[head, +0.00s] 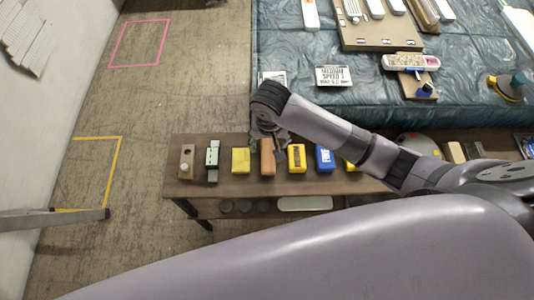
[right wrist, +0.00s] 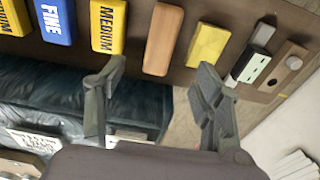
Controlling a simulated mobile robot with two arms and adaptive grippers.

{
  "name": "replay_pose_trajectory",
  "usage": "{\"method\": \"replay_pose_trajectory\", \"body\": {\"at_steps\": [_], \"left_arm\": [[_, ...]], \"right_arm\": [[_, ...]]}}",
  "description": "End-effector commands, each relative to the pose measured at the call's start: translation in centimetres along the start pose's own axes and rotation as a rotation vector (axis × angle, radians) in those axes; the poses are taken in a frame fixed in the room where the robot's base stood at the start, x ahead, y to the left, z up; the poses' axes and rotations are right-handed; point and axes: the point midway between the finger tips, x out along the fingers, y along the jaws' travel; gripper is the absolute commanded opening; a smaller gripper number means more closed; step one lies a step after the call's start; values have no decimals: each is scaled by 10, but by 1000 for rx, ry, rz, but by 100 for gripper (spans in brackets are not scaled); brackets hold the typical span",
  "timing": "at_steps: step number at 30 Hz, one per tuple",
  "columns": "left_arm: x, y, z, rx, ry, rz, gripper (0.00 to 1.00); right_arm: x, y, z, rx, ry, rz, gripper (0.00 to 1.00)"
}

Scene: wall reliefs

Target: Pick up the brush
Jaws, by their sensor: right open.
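A long brown wooden block (head: 267,160), which I take to be the brush, lies on the brown side table in a row of hand tools; no bristles show. In the right wrist view the brown brush (right wrist: 162,40) lies just beyond the gap between my fingers. My right gripper (head: 268,132) hangs at its far end in the head view and partly hides that end. The right gripper (right wrist: 160,76) is open, fingers wide apart, with nothing between them. My left gripper is not in view.
A yellow sponge (head: 240,160) and a yellow MEDIUM block (head: 296,158) lie close on either side. A blue FINE block (head: 325,158), a green-and-white tool (head: 212,158) and a knobbed wooden block (head: 186,162) share the row. A teal-covered table (head: 300,80) stands behind.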

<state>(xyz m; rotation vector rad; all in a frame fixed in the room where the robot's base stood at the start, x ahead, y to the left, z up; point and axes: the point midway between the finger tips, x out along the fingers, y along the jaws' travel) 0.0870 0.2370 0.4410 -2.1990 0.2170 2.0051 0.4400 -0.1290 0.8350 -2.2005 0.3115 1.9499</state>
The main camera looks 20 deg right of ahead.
Motion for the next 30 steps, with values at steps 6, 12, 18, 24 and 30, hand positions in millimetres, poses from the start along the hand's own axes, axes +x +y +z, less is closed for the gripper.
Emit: {"method": "replay_pose_trajectory", "body": {"at_steps": [6,12,18,24,30], "left_arm": [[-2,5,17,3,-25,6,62],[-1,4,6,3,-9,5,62],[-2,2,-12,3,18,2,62],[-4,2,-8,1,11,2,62],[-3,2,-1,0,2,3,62]], "right_arm": [[48,0,0,0,-2,3,62],[74,0,0,0,0,0,62],[85,-1,-2,0,0,0,62],[110,-2,-6,0,0,2,62],[128,-3,-6,-1,1,-1,62]]}}
